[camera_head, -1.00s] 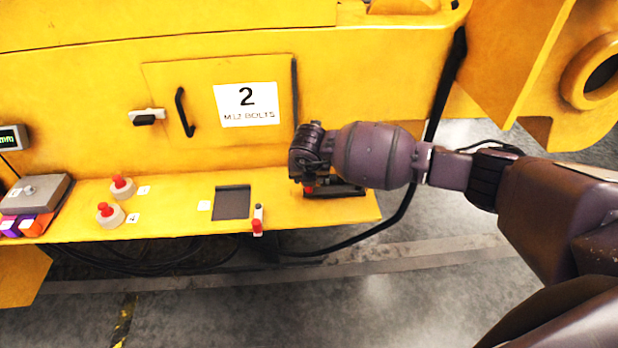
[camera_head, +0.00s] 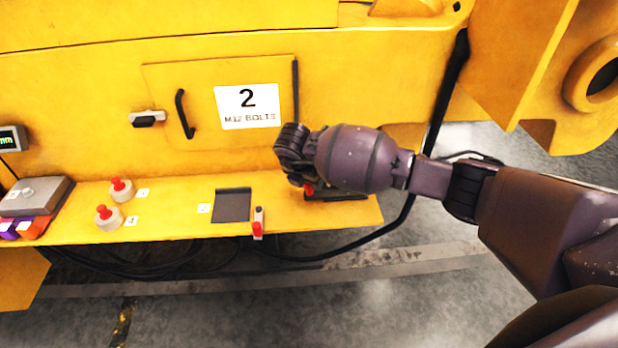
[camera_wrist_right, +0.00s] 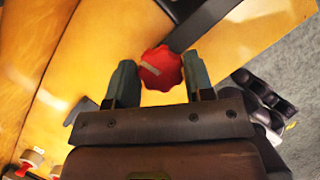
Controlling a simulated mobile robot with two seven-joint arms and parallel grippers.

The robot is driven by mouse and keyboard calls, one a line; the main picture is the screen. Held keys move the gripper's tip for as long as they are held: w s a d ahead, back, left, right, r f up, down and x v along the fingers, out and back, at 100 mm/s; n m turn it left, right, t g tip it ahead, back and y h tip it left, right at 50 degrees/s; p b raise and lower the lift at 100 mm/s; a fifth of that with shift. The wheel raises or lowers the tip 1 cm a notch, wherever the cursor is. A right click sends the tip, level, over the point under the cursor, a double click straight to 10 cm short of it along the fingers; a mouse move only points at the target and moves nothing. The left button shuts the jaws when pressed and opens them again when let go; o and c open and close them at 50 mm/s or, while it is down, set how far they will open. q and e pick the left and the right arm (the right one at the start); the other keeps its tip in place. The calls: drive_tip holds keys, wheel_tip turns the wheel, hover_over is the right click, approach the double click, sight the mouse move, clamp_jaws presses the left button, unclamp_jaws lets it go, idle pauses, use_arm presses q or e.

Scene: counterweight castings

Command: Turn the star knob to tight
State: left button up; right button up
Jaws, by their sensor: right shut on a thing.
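The red star knob (camera_wrist_right: 161,68) shows in the right wrist view, with a pale mark on its top. My right gripper (camera_wrist_right: 158,82) has one finger on each side of it and is shut on it. In the head view only a small red part of the knob (camera_head: 309,190) shows, below my right wrist; the wrist hides the rest. The knob belongs to a dark fixture (camera_head: 345,194) near the right end of the yellow ledge. No tight or loose lettering is readable. My left gripper is not in view.
The yellow ledge (camera_head: 170,225) carries a dark square pad (camera_head: 231,205), a small red-tipped switch (camera_head: 258,224), two red-topped knobs (camera_head: 121,189) and a grey box (camera_head: 38,196). A panel with a black handle (camera_head: 184,114) stands behind. A black cable hangs at the right.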

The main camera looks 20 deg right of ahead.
idle(0.3)
drive_tip(key=o, duration=0.9)
drive_tip(key=shift+r, duration=0.1)
drive_tip(key=v, duration=1)
drive_tip(key=shift+a+r, duration=0.1)
drive_tip(key=shift+r, duration=0.2)
